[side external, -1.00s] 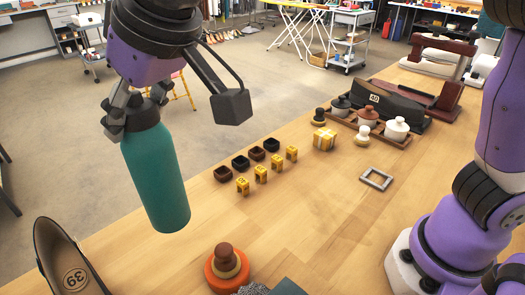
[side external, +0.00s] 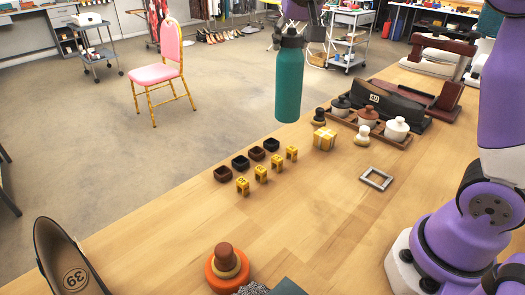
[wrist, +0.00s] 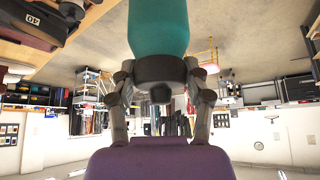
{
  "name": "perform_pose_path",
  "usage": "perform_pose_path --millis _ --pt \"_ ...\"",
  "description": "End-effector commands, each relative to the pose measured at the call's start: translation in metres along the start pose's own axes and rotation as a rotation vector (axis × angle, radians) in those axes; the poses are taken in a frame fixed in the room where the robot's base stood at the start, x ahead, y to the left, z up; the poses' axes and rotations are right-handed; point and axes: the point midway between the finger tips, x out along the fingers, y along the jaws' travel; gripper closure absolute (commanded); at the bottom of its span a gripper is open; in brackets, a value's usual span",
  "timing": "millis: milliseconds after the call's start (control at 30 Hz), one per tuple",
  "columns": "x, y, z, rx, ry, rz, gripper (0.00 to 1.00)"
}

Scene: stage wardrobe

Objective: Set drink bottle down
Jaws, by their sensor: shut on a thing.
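The drink bottle (side external: 289,88) is teal with a dark cap and hangs upright in the side external view. My gripper (side external: 291,31) is shut on it near the cap, and the fingers are only partly visible at the top. In the wrist view the bottle (wrist: 158,28) appears cap towards the camera, with my gripper's fingers (wrist: 160,72) on both sides of the cap. The bottle's base shows near the wooden table's (side external: 250,205) far edge in the side view. I see no contact with the table, and its height is hard to judge.
Several small dark trays (side external: 240,162) and yellow numbered markers (side external: 261,174) stand left of the bottle.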

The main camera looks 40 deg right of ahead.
Motion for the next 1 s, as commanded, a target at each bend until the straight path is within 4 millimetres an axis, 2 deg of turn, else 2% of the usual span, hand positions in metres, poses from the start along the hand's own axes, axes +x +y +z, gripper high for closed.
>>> perform_pose_path --millis 33,200,300,567,767,1000 --pt "0.002 0.016 -0.005 0.035 0.003 0.021 1.00" --pt "0.006 0.055 -0.013 0.119 0.003 0.075 1.00" --pt "0.008 0.071 -0.015 0.152 0.003 0.097 1.00" --pt "0.016 0.096 -0.018 0.184 0.003 0.121 1.00" --pt "0.040 0.126 -0.018 0.188 0.001 0.122 1.00" --pt "0.077 0.170 -0.019 0.187 0.001 0.120 1.00"
